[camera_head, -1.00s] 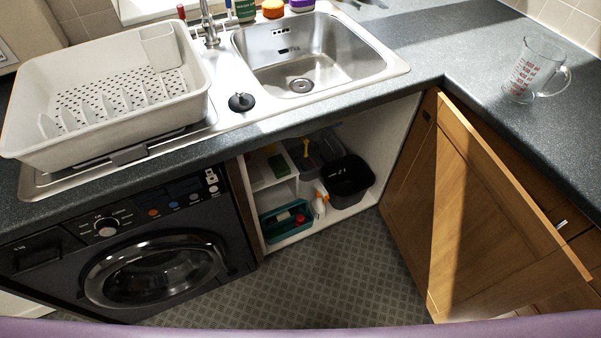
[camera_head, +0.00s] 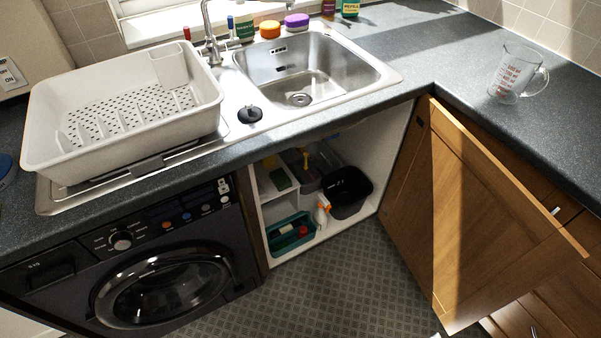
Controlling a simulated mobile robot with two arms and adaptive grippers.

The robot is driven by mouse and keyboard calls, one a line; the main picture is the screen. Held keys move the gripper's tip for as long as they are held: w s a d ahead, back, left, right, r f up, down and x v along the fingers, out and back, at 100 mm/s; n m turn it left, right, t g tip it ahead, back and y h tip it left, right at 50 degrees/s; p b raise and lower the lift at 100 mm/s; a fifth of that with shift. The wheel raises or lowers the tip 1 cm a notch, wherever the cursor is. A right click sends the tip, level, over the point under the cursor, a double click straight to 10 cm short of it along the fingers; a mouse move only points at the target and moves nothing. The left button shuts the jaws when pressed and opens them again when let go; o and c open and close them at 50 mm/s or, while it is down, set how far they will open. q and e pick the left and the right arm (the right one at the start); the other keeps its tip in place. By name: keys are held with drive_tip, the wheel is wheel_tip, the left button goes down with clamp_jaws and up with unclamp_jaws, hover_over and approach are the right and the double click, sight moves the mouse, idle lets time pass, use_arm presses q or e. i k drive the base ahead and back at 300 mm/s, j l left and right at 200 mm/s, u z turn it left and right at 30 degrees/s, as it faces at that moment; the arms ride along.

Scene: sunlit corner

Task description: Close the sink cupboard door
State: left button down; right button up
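The wooden sink cupboard door (camera_head: 485,225) stands wide open, hinged at the right side of the cupboard opening and swung out toward me. Sunlight crosses part of its face. The open cupboard (camera_head: 393,140) under the sink (camera_head: 318,75) shows its white inside, with a black bin (camera_head: 347,190), a teal caddy (camera_head: 290,236) and bottles on its floor and shelf. Neither of my grippers shows in the head view.
A washing machine (camera_head: 160,285) stands left of the cupboard. A white dish rack (camera_head: 45,120) sits on the drainer. A glass measuring jug (camera_head: 512,75) stands on the right worktop. Wooden drawers (camera_head: 555,300) lie behind the door. The patterned floor (camera_head: 335,285) before the cupboard is clear.

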sight(473, 239)
drive_tip(key=l+u, duration=0.25)
drive_tip(key=l, duration=0.4)
drive_tip(key=l+u, duration=0.25)
drive_tip(key=l, duration=0.4)
drive_tip(key=k, duration=0.1)
drive_tip(key=l+z, duration=0.05)
